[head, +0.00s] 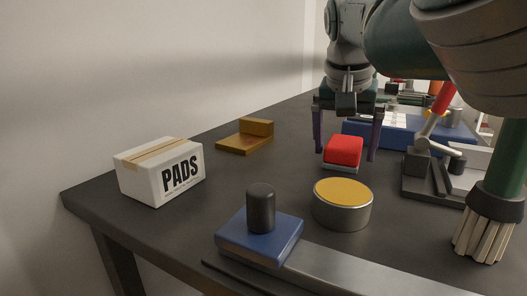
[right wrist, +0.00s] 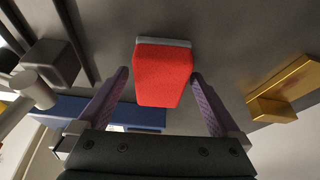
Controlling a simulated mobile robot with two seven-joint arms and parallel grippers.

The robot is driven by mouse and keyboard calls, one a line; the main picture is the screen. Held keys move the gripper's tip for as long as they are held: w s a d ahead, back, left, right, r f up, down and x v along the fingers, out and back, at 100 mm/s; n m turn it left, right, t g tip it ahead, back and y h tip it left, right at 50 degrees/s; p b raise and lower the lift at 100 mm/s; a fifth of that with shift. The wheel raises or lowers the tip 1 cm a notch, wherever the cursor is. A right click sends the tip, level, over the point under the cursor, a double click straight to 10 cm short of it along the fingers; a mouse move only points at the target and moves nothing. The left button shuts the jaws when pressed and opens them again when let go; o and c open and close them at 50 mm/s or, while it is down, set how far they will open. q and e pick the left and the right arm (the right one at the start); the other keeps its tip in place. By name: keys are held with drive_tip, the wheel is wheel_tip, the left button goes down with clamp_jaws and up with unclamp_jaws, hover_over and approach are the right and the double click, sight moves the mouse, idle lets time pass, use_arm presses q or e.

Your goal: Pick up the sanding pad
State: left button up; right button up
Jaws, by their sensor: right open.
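The sanding pad (head: 343,152) is a red block with a grey underside, lying on the dark bench. It also shows in the right wrist view (right wrist: 164,74), near the fingertips. My right gripper (head: 346,155) points down over the pad, its two purple fingers apart on either side. In the right wrist view the open fingers (right wrist: 160,75) flank the pad with gaps on both sides, and nothing is held. My left gripper is not in view.
A white PADS box (head: 158,172), a yellow-brown block (head: 246,137), a round yellow-topped tin (head: 342,205) and a blue block with a dark knob (head: 259,237) stand nearby. A blue case (head: 400,137) lies behind. A clamp (head: 428,165) and brush (head: 489,225) are at right.

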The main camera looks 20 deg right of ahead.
drive_tip(key=shift+f, duration=0.15)
drive_tip(key=c, duration=1.3)
drive_tip(key=shift+o, duration=0.2)
